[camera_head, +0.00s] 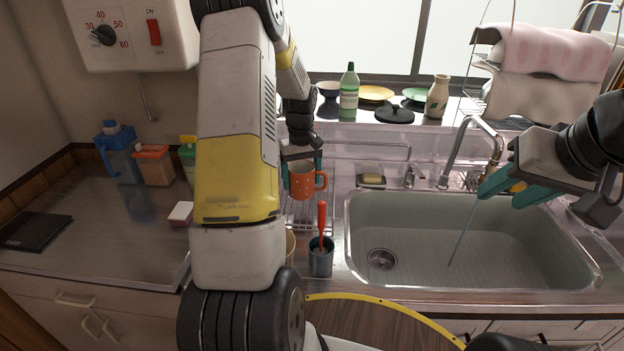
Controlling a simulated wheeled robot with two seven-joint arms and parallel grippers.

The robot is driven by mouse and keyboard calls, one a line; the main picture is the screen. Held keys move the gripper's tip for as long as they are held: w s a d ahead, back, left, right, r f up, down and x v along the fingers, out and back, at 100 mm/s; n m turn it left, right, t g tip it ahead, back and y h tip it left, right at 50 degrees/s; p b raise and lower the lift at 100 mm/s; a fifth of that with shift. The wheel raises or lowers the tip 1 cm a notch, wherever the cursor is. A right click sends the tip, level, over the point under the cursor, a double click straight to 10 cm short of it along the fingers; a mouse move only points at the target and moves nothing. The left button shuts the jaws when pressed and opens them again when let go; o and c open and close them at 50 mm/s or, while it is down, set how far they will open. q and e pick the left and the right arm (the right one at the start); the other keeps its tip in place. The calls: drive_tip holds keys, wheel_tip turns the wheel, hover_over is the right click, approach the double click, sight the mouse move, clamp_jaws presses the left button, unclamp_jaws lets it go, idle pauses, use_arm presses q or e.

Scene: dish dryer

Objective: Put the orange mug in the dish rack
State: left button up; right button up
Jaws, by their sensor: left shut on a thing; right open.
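The orange mug (302,182) with pale dots is held upright by my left gripper (303,166), whose green fingers are shut on it from above. Its handle points right. The mug is in front of a wire rack (300,212) on the counter left of the sink, seemingly above it; the gap between them is hard to judge. My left arm hides the rack's left part. My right gripper (506,188) is open and empty over the right side of the sink.
The sink (440,240) and faucet (472,140) lie right of the mug. A grey cup (320,258) with a red-handled utensil stands in front of the rack. A green bottle (349,90), plates and a vase (437,96) stand on the sill behind. Free counter (110,225) lies at left.

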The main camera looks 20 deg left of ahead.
use_arm(q)
drive_tip(key=shift+f, duration=2.6)
drive_tip(key=shift+f, duration=0.2)
drive_tip(key=o, duration=2)
